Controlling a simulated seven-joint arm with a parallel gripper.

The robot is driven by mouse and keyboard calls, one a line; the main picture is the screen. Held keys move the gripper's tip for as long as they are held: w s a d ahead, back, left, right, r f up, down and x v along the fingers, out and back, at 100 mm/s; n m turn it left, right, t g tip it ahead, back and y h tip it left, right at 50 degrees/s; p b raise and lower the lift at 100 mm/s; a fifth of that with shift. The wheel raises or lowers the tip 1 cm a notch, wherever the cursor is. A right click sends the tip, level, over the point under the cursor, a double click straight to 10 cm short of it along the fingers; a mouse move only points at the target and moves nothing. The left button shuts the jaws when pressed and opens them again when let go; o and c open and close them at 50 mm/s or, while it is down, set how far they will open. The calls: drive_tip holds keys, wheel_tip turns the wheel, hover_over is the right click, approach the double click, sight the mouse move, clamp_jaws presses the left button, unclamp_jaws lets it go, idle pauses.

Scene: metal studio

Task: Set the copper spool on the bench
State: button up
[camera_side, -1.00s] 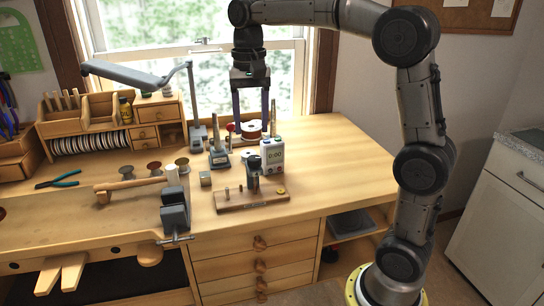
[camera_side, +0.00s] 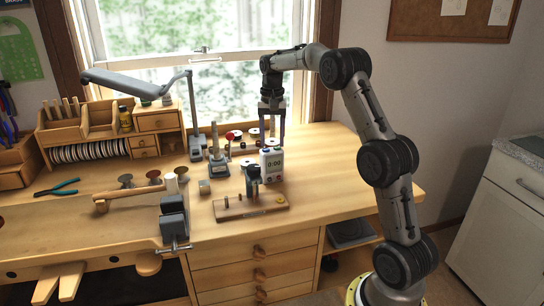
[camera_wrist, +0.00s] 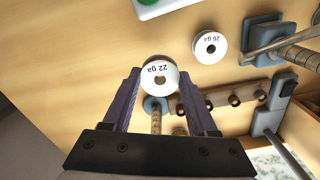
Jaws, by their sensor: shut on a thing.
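The copper spool (camera_wrist: 161,76) has a white flange printed "22 ga", with a coppery edge showing behind it. In the wrist view it sits between the fingertips of my gripper (camera_wrist: 162,80), which is shut on it. In the side view my gripper (camera_side: 272,140) points down over the back of the bench (camera_side: 335,165), with the spool at its fingertips. The timer partly hides the spool there. I cannot tell whether the spool touches the bench.
A white timer (camera_side: 272,164) stands just in front of my gripper. A second spool, "26 ga" (camera_wrist: 210,46), lies nearby. A rack with pegs (camera_wrist: 222,98) and a grey stand (camera_side: 218,160) are close by. The bench's right side is clear.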

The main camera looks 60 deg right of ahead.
drive_tip(key=shift+f, duration=2.7)
drive_tip(key=shift+f, duration=0.1)
drive_tip(key=o, duration=1.4)
drive_tip(key=shift+f, duration=0.1)
drive_tip(key=shift+c, duration=0.2)
